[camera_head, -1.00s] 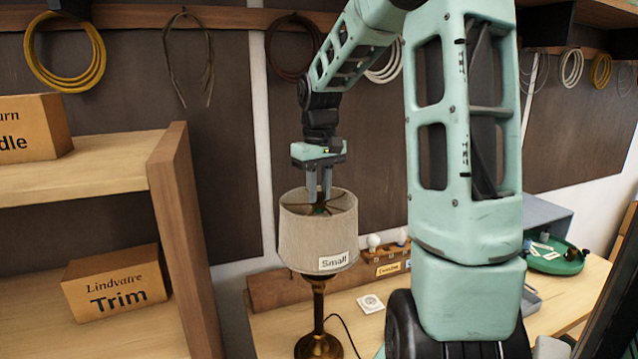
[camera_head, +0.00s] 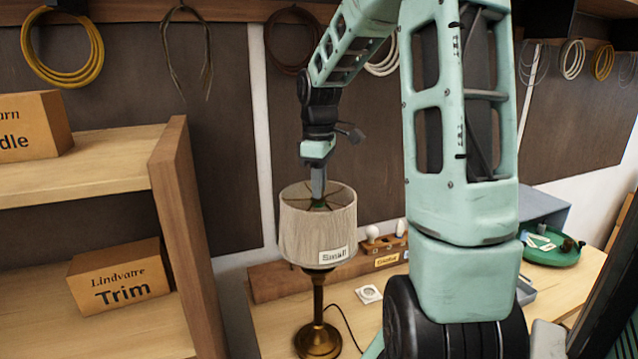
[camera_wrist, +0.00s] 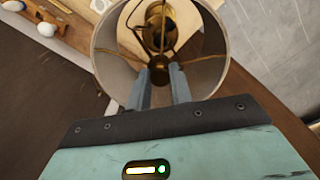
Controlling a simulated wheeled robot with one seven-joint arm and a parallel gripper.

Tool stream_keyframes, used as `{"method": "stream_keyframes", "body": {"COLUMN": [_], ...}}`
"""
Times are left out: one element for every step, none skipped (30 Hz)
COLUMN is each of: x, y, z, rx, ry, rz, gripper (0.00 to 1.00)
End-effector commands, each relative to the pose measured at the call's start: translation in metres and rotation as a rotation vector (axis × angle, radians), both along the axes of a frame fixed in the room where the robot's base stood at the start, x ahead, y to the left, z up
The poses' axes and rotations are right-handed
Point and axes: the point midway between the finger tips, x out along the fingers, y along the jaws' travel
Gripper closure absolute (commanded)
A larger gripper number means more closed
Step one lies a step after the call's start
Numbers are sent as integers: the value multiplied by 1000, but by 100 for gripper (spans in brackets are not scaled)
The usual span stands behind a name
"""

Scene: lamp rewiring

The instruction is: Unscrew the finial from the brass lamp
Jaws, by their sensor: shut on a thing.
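The brass lamp (camera_head: 318,305) stands upright on the bench with a beige drum shade (camera_head: 300,235) labelled "Small". My gripper (camera_head: 319,202) points straight down into the open top of the shade, at the hub of its spokes. In the wrist view my gripper's two fingers (camera_wrist: 159,74) come together on the finial (camera_wrist: 158,64), a small brass piece at the shade's centre. The finial is mostly hidden by the fingertips. The shade's rim (camera_wrist: 222,50) surrounds the fingers, and brass parts of the lamp (camera_wrist: 157,32) show inside it.
A shelf unit (camera_head: 175,190) with a "Trim" box (camera_head: 122,275) stands at the left. Behind the lamp is a wooden bulb holder (camera_head: 382,246); a small white square (camera_head: 369,293) lies beside the base. A green tray (camera_head: 553,250) is at the right. Cable coils hang on the wall.

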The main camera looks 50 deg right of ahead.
Motion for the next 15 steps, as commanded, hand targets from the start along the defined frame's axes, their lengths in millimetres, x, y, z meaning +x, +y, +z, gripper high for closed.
{"method": "stream_keyframes", "body": {"x": [0, 0, 0, 0, 0, 0, 0, 1, 1, 1, 1, 1, 1, 1, 1], "y": [0, 0, 0, 0, 0, 0, 0, 0, 0, 0, 0, 0, 0, 0, -1], "z": [1, 1, 0, 0, 0, 0, 0, 0, 1, 1, 1, 1, 1, 1, 1], "rx": [-1, -1, -1, -1, -1, -1, -1, -1, -1, -1, -1, -1, -1, -1, -1], "ry": [-2, -2, -2, -2, -2, -2, -2, -2, -2, -2, -2, -2, -2, -2, -2], "rz": [-1, -1, -1, -2, -1, 5, 17, 35, 72, 107, 147, 203, 246, 288, 343], "gripper": [99, 99, 99, 99, 99, 99, 99, 99, 99, 99, 99, 99, 99, 99, 99]}}
